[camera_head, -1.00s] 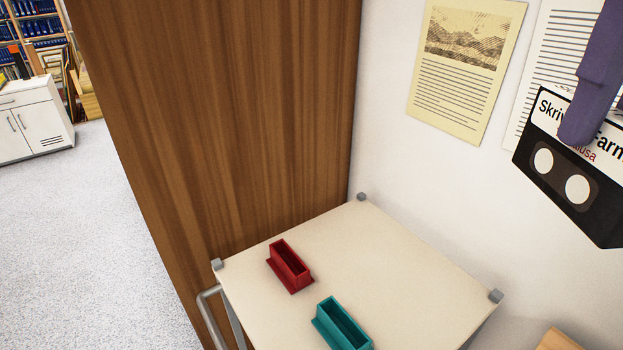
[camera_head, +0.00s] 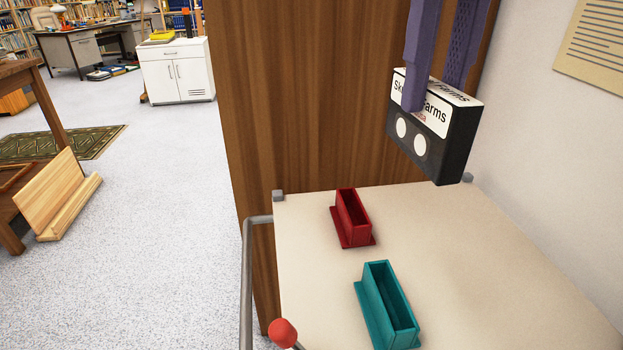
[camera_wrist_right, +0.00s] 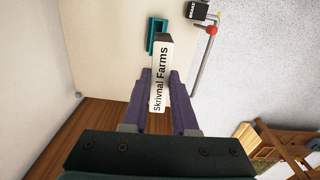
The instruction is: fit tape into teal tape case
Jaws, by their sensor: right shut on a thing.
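My right gripper (camera_head: 437,75) is shut on a black video tape (camera_head: 432,135) with a white label reading "Skrivnal Farms". It holds the tape in the air above the back right of the cream table. The teal tape case (camera_head: 386,306) stands open-topped on the table, nearer to me, below and left of the tape. In the right wrist view the tape (camera_wrist_right: 161,75) sits between the purple fingers (camera_wrist_right: 160,103), and the teal case (camera_wrist_right: 151,37) shows partly past it. The left gripper is in neither view.
A red open-topped case (camera_head: 352,218) stands behind the teal one on the cream table (camera_head: 470,270). A brown wooden panel (camera_head: 300,100) rises behind the table, a white wall to the right. A grey rail (camera_head: 247,280) and red knob (camera_head: 283,332) are at the left edge.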

